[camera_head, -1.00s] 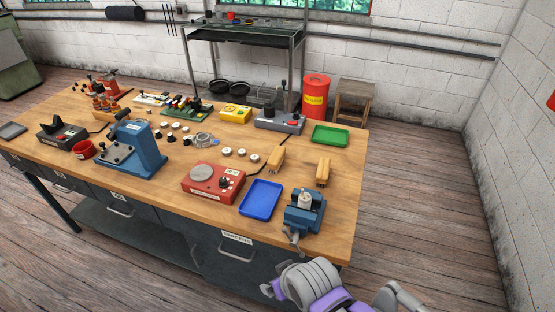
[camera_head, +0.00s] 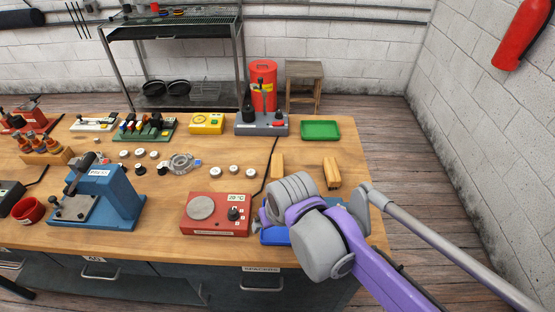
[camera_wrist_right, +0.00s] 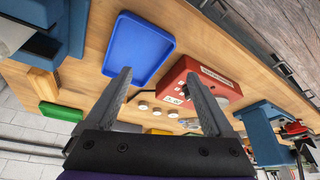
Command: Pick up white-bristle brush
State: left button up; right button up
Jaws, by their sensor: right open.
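Two small light-wood blocks that look like brushes lie on the workbench in the head view, one left (camera_head: 277,165) and one right (camera_head: 332,172). Their bristles are not visible, so I cannot tell which is white-bristled. One wooden block (camera_wrist_right: 43,82) also shows at the left of the right wrist view. My right gripper (camera_wrist_right: 157,78) is open and empty above the bench, its fingers apart over the area between the blue tray (camera_wrist_right: 138,48) and the red heater box (camera_wrist_right: 182,84). In the head view my right arm covers part of the blue tray. My left gripper is not in view.
A green tray (camera_head: 320,130) lies behind the blocks. A grey device with a lever (camera_head: 262,128) stands left of it. A blue press (camera_head: 115,200) stands at the left. In the wrist view a blue vise (camera_wrist_right: 68,30) is close to the left; the arm hides it in the head view.

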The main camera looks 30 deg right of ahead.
jog(key=w+d+r, duration=0.2)
jog(key=w, duration=0.3)
jog(key=m+g+b, duration=0.2)
jog(key=m+g, duration=0.2)
jog(key=m, duration=0.1)
send_over(277, 164)
jog(key=shift+r, duration=0.4)
notch_tip(277, 164, down, 4)
jog(key=shift+r, duration=0.1)
jog(key=shift+s+f, duration=0.1)
jog(key=shift+f, duration=3)
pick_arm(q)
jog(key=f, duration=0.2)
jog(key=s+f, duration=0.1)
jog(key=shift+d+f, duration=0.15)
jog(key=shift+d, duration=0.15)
pick_arm(e)
grip_shut()
